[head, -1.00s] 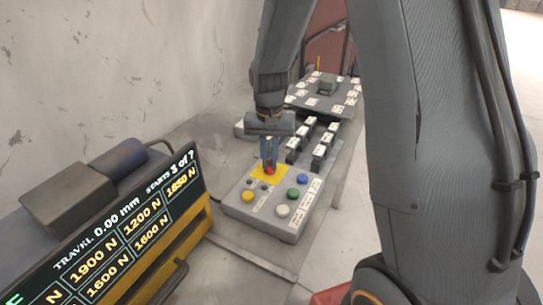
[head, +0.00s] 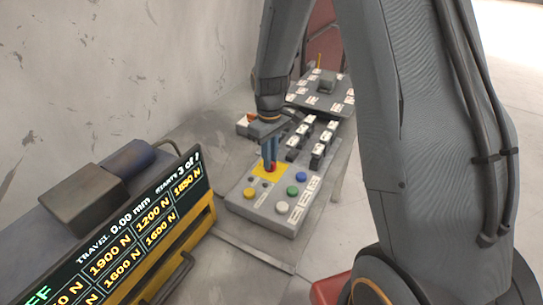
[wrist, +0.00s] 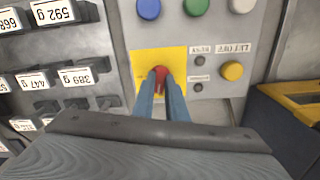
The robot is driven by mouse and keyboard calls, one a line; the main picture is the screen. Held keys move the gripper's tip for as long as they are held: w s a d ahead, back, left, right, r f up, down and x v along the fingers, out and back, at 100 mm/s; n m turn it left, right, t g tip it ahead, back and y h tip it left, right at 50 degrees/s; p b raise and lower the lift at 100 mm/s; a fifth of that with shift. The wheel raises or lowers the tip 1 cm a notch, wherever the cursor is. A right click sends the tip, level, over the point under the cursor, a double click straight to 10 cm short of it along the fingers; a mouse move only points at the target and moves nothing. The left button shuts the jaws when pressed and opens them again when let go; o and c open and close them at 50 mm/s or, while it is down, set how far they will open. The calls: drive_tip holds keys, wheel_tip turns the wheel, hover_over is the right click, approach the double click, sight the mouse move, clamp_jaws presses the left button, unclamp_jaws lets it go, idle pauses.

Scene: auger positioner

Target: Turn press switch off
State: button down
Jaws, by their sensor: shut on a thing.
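A red knob (head: 271,167) sits on a yellow square plate (head: 259,173) on the grey control panel (head: 254,211). The wrist view also shows the red knob (wrist: 160,74) and the yellow plate (wrist: 146,57). My gripper (head: 270,163) points down with its two blue-grey fingers closed on the knob. In the wrist view the fingertips (wrist: 161,80) are on both sides of the knob and hide part of it.
Yellow (head: 249,193), white (head: 282,208), green (head: 292,190) and blue (head: 302,176) buttons lie close by on the panel. Black blocks with white weight labels (head: 317,151) stand behind. A grey wall (head: 130,70) is at the left.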

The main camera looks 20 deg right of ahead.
drive_tip(key=shift+n+p, duration=0.3)
drive_tip(key=shift+n, duration=0.9)
drive_tip(key=c, duration=1.8)
unclamp_jaws()
drive_tip(key=shift+o, duration=0.2)
drive_tip(key=shift+r+b, duration=0.8)
drive_tip(key=shift+r, duration=3.1)
drive_tip(key=s+m+t, duration=0.1)
drive_tip(key=s+m, duration=0.7)
drive_tip(key=s, duration=1)
drive_tip(key=shift+s+d+m, duration=0.2)
drive_tip(key=shift+d+m, duration=0.2)
drive_tip(key=shift+d, duration=0.05)
